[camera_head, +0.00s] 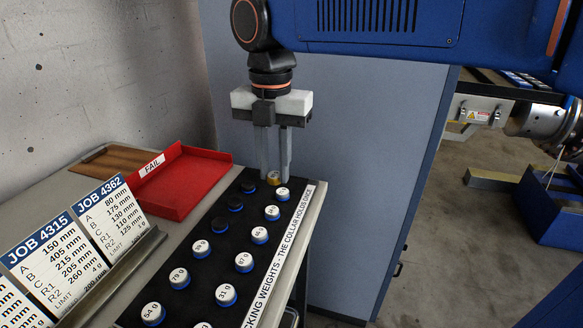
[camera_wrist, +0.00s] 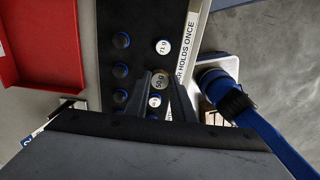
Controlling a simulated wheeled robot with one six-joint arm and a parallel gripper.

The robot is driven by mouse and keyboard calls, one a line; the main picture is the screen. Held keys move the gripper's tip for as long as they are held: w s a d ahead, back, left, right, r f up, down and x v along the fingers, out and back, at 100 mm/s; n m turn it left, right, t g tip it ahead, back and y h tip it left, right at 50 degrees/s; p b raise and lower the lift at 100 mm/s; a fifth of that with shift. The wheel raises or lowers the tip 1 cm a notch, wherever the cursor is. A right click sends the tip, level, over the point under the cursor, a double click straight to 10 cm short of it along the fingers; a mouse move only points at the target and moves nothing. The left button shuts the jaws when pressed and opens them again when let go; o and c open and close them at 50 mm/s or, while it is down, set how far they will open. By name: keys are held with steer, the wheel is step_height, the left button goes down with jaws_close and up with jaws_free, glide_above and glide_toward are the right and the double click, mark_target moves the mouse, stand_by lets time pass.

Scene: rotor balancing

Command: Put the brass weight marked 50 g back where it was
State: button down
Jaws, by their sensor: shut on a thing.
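A brass weight (camera_head: 274,181) shows between my gripper's fingertips at the far end of the black weight rack (camera_head: 208,258). White-topped weights with blue sides stand close by. I cannot tell whether the brass weight rests in a rack place or hangs just above it; its lower part is hidden.
Several dark, blue-rimmed round places (camera_head: 235,203) line the rack's left side. White-topped weights (camera_head: 260,235) fill many others. A red FAIL tray (camera_head: 180,185) and job cards (camera_head: 109,220) stand left. A blue-grey panel (camera_head: 350,180) rises behind the bench.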

steer(key=w+d, duration=0.1)
steer(key=w, duration=0.2)
steer(key=w+d+f, duration=0.1)
steer(key=w, duration=0.2)
steer(key=w+d+f, duration=0.1)
steer(key=w, duration=0.2)
steer(key=shift+w+d+f, duration=0.2)
steer(key=shift+w+d, duration=0.05)
steer(key=shift+w+f, duration=0.2)
steer(key=shift+f, duration=2.1)
steer(key=c, duration=1.5)
jaws_free()
steer(key=shift+f, duration=0.1)
